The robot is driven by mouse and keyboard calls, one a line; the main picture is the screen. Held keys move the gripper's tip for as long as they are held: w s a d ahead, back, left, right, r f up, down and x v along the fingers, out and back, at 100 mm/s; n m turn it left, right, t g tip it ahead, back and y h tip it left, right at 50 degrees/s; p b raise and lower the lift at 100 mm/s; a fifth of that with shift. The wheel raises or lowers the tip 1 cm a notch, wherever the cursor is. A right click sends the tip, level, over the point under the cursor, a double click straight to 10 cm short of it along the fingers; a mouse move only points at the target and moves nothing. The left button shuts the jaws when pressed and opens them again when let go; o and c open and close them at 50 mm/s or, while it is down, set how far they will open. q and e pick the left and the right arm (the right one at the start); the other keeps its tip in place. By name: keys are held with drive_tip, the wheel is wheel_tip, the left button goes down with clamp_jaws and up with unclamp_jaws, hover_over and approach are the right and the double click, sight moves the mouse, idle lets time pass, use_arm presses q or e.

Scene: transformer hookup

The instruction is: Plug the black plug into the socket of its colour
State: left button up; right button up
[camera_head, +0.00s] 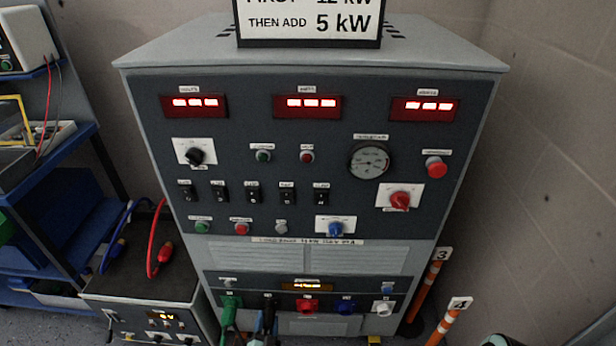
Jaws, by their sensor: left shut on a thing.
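The socket row runs along the bottom of the grey cabinet (330,325). The black plug (268,316) is upright at the black socket (267,297), second from the left. My left gripper (262,335) is at the bottom edge of the view, shut on the black plug. The plug's top meets the socket's lower part, and I cannot tell how deep it sits. A green plug (229,314) is at the green socket to the left.
A smaller supply box (150,290) with red and blue leads stands at the left, by a blue shelf (65,215). Orange-white posts (424,290) numbered 3 and 4 stand at the right. A sign (308,22) stands on top of the cabinet.

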use_arm(q)
drive_tip(key=shift+w+a+r, duration=0.1)
drive_tip(key=shift+w+r, duration=0.25)
drive_tip(key=m+p, duration=0.1)
drive_tip(key=m, duration=0.2)
drive_tip(key=shift+r, duration=0.15)
drive_tip(key=m+p, duration=0.1)
drive_tip(key=m, duration=0.2)
drive_tip(key=o, duration=1.3)
drive_tip(key=shift+o, duration=0.2)
drive_tip(key=shift+f, duration=0.2)
drive_tip(key=shift+s+f+p, duration=0.1)
drive_tip(key=shift+s+p, duration=0.35)
drive_tip(key=shift+s, duration=0.3)
drive_tip(key=shift+s+f+p, duration=0.15)
drive_tip(key=shift+s+p, duration=0.55)
drive_tip(key=shift+s, duration=1.2)
